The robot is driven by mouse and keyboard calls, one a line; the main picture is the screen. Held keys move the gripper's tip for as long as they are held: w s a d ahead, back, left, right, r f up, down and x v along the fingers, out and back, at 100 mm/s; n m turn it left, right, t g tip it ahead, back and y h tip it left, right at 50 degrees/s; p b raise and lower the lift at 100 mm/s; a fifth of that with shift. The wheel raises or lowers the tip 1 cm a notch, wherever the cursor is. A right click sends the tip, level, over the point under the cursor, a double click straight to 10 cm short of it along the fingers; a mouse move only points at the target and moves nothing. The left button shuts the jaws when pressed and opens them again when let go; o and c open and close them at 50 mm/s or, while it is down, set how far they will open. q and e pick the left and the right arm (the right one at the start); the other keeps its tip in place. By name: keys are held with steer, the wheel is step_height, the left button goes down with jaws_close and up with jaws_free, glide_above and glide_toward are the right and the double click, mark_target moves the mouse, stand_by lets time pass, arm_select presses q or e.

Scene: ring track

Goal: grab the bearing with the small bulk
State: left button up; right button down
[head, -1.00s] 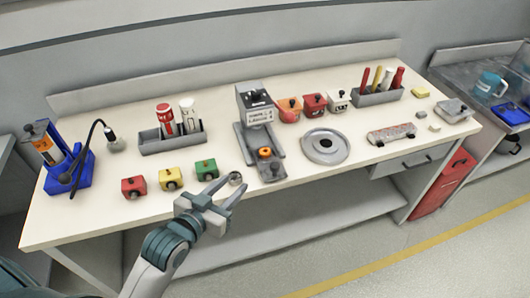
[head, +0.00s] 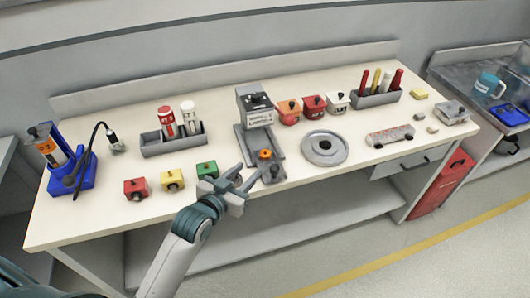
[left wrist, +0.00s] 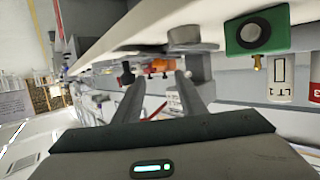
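A small grey metal ring, which looks like the bearing (left wrist: 193,38), sits at the front edge of the bench in the left wrist view, beside the green block. In the head view it is mostly hidden by my left gripper. My left gripper (head: 248,173) is open and empty at the bench's front edge, just right of the green block (head: 207,170). In the left wrist view its fingers (left wrist: 159,82) are spread, and the ring lies beyond the right fingertip, not between them. My right gripper is not in view.
A grey press fixture (head: 254,115) with an orange ring (head: 264,154) stands just beyond my left gripper. A grey disc (head: 324,148) lies to its right. Yellow (head: 172,180) and red (head: 135,188) blocks stand left. The bench front right of the fixture is mostly clear.

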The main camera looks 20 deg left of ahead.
mark_target(264, 154)
arm_select(q)
steer(key=x, duration=0.3)
steer(key=shift+w+f+p, duration=0.1)
steer(key=shift+w+p, duration=0.25)
steer(key=shift+w, duration=0.05)
steer(key=shift+w+d+f, duration=0.15)
steer(key=shift+w, duration=0.2)
steer(key=shift+w+d+p, duration=0.1)
steer(key=shift+w+p, duration=0.25)
steer(key=shift+w, duration=0.1)
steer(key=p+x, duration=0.1)
steer(key=x, duration=0.2)
steer(key=shift+w, duration=0.35)
steer(key=shift+w+d+f, duration=0.1)
steer(key=shift+w, duration=0.15)
